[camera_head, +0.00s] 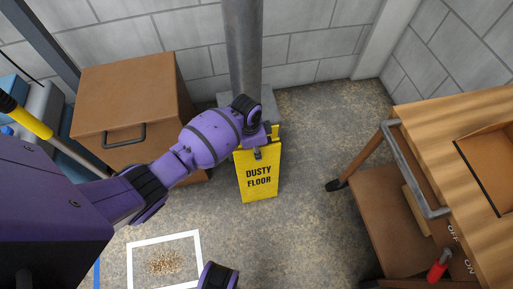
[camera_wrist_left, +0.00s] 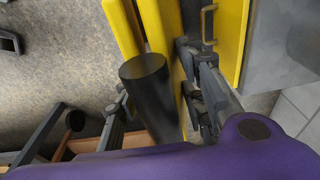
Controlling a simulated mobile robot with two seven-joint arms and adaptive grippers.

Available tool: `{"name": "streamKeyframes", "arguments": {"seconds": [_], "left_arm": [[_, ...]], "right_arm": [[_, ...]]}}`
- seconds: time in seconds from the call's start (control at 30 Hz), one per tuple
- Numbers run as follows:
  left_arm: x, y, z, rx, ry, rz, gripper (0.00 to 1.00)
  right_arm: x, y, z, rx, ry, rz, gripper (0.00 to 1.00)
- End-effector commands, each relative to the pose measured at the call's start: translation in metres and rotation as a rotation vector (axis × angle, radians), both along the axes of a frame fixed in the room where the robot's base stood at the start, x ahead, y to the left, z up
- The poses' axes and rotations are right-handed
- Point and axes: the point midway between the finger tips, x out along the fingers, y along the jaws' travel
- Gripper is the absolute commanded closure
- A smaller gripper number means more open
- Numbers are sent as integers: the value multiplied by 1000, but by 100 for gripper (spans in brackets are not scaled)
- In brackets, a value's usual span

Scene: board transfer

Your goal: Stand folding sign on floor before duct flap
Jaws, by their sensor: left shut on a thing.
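The yellow folding sign (camera_head: 258,180), lettered "DUSTY FLOOR", hangs roughly upright from my left gripper (camera_head: 257,152) in the head view. The gripper is shut on its top. Whether its lower edge touches the floor cannot be told. In the left wrist view, yellow strips (camera_wrist_left: 122,25) and a black cylinder (camera_wrist_left: 145,85) show between the fingers. Behind the sign stands the grey duct (camera_head: 243,50) with a grey box at its foot (camera_head: 265,103). A yellow panel with a handle (camera_wrist_left: 232,45), perhaps the flap, shows beside grey metal in the wrist view.
A brown cabinet (camera_head: 125,90) stands left of the duct. A wooden workbench (camera_head: 450,110) with a grey rail fills the right. A white floor square (camera_head: 196,252) with debris lies at lower left. The floor right of the sign is open.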

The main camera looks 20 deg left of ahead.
Motion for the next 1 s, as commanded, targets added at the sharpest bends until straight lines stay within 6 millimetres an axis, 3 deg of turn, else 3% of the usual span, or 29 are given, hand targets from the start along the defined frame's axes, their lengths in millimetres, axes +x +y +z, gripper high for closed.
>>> {"name": "streamKeyframes", "arguments": {"seconds": [0.07, 0.1, 0.23, 0.63, 1.0], "left_arm": [[1, 0, -1, 0, -1, 0, 100], [0, 0, -3, 0, 1, 0, 62], [0, 0, -2, 0, 1, 0, 45], [0, 0, 5, 0, -1, 0, 44], [-4, 8, 79, 1, -5, -1, 44]], "right_arm": [[-3, -1, -1, -1, 6, -1, 100], [-5, -1, -2, -1, 8, -1, 100], [-7, -1, -3, -2, 14, -1, 100], [-7, -1, -1, -1, 12, -1, 100], [-4, -1, 30, 0, -8, -8, 100]]}}
